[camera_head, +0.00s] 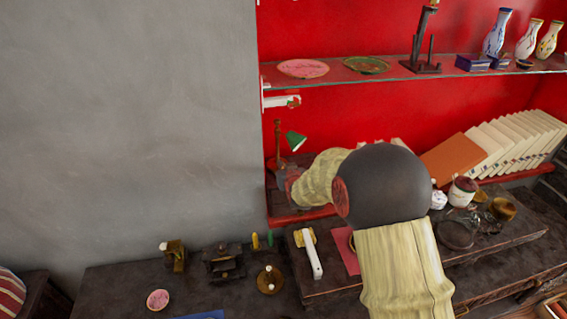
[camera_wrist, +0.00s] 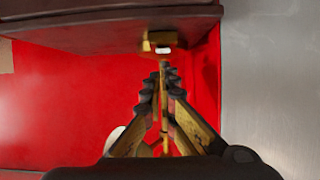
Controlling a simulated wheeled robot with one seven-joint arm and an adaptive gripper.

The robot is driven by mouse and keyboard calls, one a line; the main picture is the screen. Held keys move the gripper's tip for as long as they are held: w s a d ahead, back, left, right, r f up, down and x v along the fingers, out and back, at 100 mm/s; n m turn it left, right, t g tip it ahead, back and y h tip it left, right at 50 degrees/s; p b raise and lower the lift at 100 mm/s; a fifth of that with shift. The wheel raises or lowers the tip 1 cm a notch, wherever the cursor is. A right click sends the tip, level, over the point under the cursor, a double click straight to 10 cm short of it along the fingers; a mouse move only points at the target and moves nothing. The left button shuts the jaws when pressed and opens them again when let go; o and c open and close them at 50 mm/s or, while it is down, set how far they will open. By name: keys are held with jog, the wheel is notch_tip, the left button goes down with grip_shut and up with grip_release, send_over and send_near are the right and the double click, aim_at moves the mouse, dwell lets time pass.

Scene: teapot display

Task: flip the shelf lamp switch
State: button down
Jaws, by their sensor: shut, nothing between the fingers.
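The lamp (camera_head: 278,145) has a green shade and a thin stem; it stands by the grey wall, before the red back panel. In the wrist view, which seems upside down, a brass block that looks like its base (camera_wrist: 148,44) sits at the dark board, with a small white piece (camera_wrist: 163,50) that looks like the switch. My gripper (camera_wrist: 164,68) is shut and empty, its tips just below that white piece in the picture; I cannot tell if they touch. In the head view my gripper (camera_head: 289,183) is partly hidden by my arm, near the lamp's foot.
A glass shelf (camera_head: 400,73) with plates and vases runs above. White books (camera_head: 510,140) stand to the right. Jars (camera_head: 462,191) and small ornaments (camera_head: 223,262) crowd the dark table (camera_head: 120,290). The grey wall (camera_head: 130,130) is close on the left.

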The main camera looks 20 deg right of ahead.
jog(key=shift+f, duration=0.35)
